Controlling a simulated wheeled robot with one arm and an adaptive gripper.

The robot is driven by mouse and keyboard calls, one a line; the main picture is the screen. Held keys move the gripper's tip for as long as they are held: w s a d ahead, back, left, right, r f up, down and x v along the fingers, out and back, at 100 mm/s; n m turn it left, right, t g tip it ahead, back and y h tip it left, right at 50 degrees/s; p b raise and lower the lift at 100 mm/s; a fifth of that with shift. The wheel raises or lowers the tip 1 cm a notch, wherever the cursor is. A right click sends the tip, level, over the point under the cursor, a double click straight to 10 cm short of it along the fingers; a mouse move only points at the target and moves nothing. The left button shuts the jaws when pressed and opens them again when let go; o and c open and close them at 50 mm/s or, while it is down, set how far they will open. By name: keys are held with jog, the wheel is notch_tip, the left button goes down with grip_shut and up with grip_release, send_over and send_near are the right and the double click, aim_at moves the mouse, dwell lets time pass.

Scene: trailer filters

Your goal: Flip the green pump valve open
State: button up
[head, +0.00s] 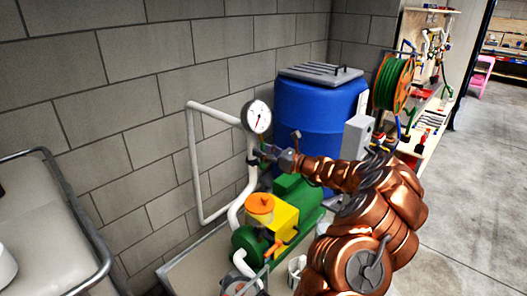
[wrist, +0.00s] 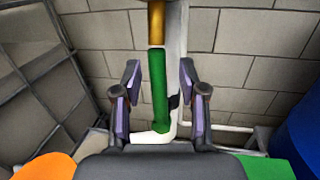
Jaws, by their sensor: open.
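The green valve handle (wrist: 159,92) is a long bar in the wrist view, running down from a brass-coloured fitting (wrist: 156,24) along the white pipe (wrist: 175,45). My gripper (wrist: 160,70) is open, with one finger on each side of the handle and a visible gap on both sides. How far the fingertips reach past the handle in depth I cannot tell. In the head view my gripper (head: 270,156) is at the pipe just below the round pressure gauge (head: 257,117), and it mostly hides the valve.
The green pump (head: 298,192) with its yellow part (head: 283,216) and orange cap (head: 260,205) stands below my arm. A blue barrel (head: 318,112) stands behind, against the block wall. A grey box (head: 357,137) is close to my forearm. A railed bed-like surface (head: 40,215) is at left.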

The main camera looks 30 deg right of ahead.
jog(key=v, duration=1.2)
dwell(0.3)
